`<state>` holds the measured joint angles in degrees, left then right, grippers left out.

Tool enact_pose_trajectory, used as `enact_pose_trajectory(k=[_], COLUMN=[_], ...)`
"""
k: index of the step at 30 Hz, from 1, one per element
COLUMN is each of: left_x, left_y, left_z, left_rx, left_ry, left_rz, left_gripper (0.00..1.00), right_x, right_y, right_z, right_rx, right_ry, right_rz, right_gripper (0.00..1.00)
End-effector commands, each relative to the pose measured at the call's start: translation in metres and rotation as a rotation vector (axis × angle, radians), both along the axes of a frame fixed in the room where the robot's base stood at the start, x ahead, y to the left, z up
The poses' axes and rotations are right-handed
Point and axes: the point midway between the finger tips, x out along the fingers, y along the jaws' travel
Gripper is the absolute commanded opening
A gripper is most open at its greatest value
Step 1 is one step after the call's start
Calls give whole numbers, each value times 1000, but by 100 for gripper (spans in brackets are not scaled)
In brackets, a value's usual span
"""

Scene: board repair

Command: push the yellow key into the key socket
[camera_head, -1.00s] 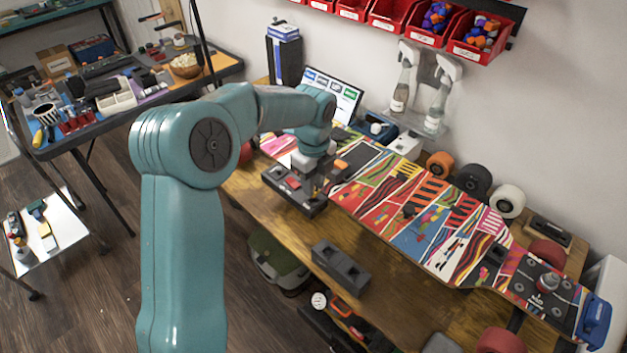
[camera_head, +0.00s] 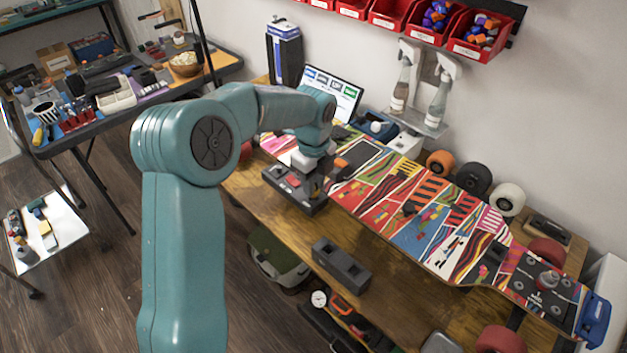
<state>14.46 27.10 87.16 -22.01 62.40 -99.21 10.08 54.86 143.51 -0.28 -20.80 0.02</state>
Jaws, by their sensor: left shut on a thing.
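I take this box to be the one with the key socket; the socket opening is hidden. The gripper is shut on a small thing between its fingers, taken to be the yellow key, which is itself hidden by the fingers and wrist. How deep it sits cannot be told. My right gripper is not in view.
A patterned skateboard deck (camera_head: 420,215) lies right of the box. A dark grey block (camera_head: 341,264) sits at the bench's front edge. A laptop (camera_head: 332,92) and spray bottles (camera_head: 437,95) stand behind. Bare bench (camera_head: 400,290) lies in front of the deck.

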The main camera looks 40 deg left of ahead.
Motion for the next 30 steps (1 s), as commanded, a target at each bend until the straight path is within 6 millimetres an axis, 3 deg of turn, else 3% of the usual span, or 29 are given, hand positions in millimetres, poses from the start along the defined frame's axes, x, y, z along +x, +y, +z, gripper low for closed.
enact_pose_trajectory(k=[30], left_x=[0], left_y=[0], left_z=[-8], left_rx=[0], left_ry=[0], left_rz=[0], left_gripper=[0], right_x=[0], right_y=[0], right_z=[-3], right_rx=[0], right_ry=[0], right_rz=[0], right_gripper=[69])
